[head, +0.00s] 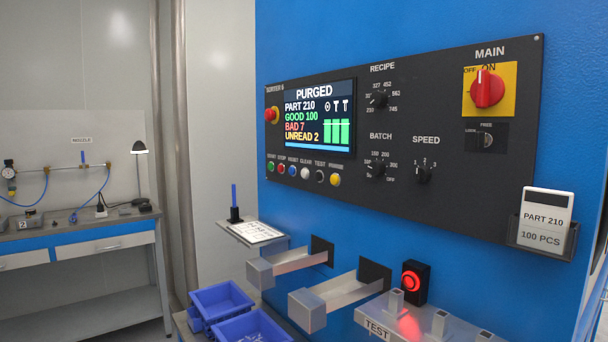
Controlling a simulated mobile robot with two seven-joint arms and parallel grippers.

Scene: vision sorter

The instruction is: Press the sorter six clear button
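The sorter six control panel (400,210) is a black plate on the blue machine front. Below its screen (320,117) runs a row of small buttons in several colours. The clear button (305,173) is the white one, between the blue reset button (292,170) and the black test button (319,176). The screen reads PURGED, PART 210, GOOD 100, BAD 7, UNREAD 2. Neither of my grippers is in view, and nothing covers the buttons.
A yellow purge button (335,180) ends the row at right. Two chutes (307,308) stick out below the panel, above blue bins (220,301). A small shelf (252,231) holds a sheet and a blue pen. A workbench (80,241) stands at left.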

